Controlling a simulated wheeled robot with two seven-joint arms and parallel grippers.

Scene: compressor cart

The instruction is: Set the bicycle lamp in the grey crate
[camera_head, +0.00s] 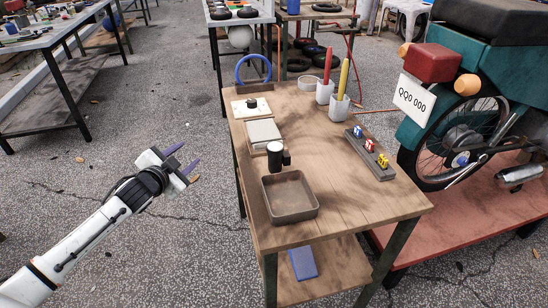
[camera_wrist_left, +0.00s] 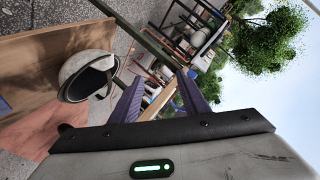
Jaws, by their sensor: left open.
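The bicycle lamp (camera_head: 274,156) looks like a black cylinder with a pale top and a small black clamp on its right side. It stands upright at the back edge of the grey crate (camera_head: 312,211); I cannot tell whether its base is just behind the rim or inside. The visible crate floor is bare. My left gripper (camera_head: 190,153) is open and empty over the pavement, left of the table and well apart from the lamp. My right gripper is not in view.
The wooden table (camera_head: 350,203) also holds a grey box (camera_head: 263,133), a blue ring (camera_head: 253,67), cups with red and yellow rods, and a dark strip (camera_head: 367,152) with small coloured pieces. A motorcycle (camera_head: 450,140) stands right.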

